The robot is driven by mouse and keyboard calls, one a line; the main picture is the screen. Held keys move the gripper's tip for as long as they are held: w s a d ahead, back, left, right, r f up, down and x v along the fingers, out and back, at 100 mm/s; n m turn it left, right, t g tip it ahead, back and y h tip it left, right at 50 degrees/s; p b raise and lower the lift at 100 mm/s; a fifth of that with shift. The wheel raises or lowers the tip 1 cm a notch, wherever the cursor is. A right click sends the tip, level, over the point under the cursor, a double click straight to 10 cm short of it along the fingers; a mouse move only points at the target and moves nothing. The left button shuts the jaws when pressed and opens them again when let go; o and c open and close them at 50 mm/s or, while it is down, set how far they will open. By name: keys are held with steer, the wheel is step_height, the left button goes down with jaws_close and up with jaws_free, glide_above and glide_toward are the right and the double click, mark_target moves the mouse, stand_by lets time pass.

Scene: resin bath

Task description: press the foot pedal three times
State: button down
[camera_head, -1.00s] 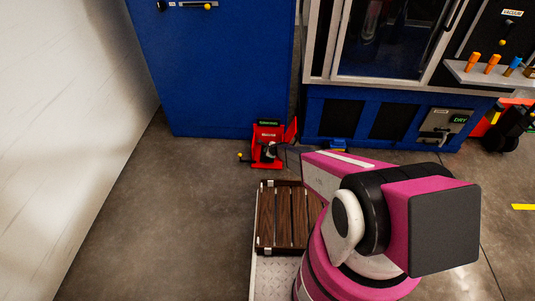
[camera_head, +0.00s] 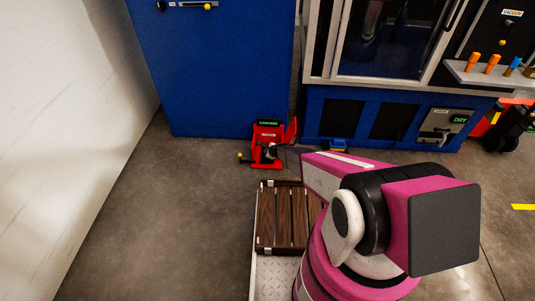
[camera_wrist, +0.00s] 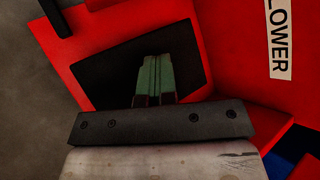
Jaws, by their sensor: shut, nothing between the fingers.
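The red foot pedal unit (camera_head: 258,160) stands on the floor in the gap between the blue cabinets, with a small display carrying green lettering on top. In the wrist view, its red housing (camera_wrist: 225,45) surrounds a black plate (camera_wrist: 105,72), and part of a white label reads "LOWER". My gripper (camera_wrist: 154,62) is shut and empty, its greenish fingertips over the black plate. Whether they touch it I cannot tell. In the head view, the gripper end is at the unit, and its fingers are too small to make out.
A blue cabinet (camera_head: 215,75) stands behind to the left, and a blue machine with a glass door (camera_head: 395,45) to the right. A slatted wooden pallet (camera_head: 283,215) lies in front of the unit. The floor (camera_head: 160,220) at left is clear up to the pale wall.

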steer(key=shift+f, duration=0.25)
steer(key=shift+r, duration=0.1)
stand_by(0.4)
steer(key=shift+r, duration=1.6)
steer(key=shift+r, duration=0.15)
steer(key=shift+r, duration=2.35)
steer(key=shift+r, duration=0.1)
step_height(320, 180, up, 4)
steer(key=shift+f, duration=0.15)
